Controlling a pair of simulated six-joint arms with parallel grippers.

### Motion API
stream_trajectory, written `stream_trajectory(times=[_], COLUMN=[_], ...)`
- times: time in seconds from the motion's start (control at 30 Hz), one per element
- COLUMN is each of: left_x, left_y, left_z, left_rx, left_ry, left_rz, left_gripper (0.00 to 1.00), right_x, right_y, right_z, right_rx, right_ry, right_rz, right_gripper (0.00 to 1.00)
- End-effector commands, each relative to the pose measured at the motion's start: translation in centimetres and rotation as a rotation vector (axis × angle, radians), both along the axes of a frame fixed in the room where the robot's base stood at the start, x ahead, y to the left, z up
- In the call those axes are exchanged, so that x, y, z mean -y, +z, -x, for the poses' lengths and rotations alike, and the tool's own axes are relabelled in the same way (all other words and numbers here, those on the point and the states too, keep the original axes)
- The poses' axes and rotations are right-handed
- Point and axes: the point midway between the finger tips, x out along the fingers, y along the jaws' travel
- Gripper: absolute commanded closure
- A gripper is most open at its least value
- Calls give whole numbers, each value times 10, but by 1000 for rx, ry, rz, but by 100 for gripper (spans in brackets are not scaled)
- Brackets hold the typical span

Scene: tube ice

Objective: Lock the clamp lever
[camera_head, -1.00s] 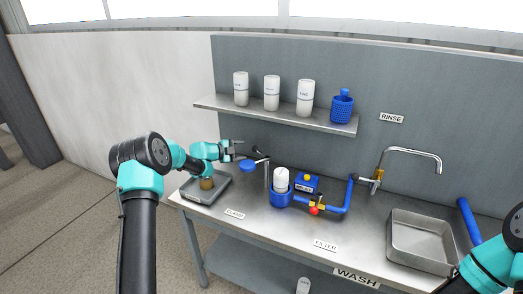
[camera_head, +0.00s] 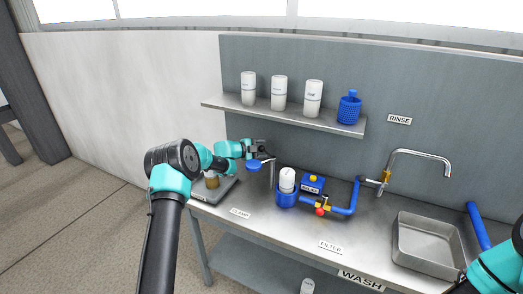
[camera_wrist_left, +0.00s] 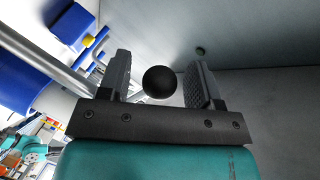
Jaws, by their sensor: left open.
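The black ball knob of the clamp lever (camera_wrist_left: 160,82) shows in the left wrist view between the two fingers of my left gripper (camera_wrist_left: 162,86). The fingers are open, one on each side of it, with visible gaps. In the head view my left gripper (camera_head: 262,149) is at the top of the metal clamp post (camera_head: 272,174), and the knob is hard to make out there. A blue disc (camera_head: 254,166) sits just left of the post. Most of the lever's rod is hidden. My right gripper is out of the picture.
A white bottle (camera_head: 287,179) in a blue holder (camera_head: 287,199) stands right of the post. A shelf (camera_head: 300,116) with white bottles runs above. A grey tray (camera_head: 214,191) sits at the left.

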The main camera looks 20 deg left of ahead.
Motion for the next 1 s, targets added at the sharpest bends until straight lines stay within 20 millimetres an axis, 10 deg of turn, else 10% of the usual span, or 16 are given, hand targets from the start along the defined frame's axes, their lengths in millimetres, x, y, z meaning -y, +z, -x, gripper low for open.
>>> stream_trajectory(times=[0.23, 0.83, 1.0], left_x=[0, 0, 0], left_y=[0, 0, 1], left_z=[0, 0, 0], left_rx=[0, 1, 0], left_ry=[0, 1, 1], left_rz=[0, 0, 1], left_gripper=[41, 99, 100], right_x=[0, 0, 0], right_y=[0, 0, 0], right_z=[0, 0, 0], right_rx=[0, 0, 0], right_ry=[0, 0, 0], right_rz=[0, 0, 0], right_gripper=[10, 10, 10])
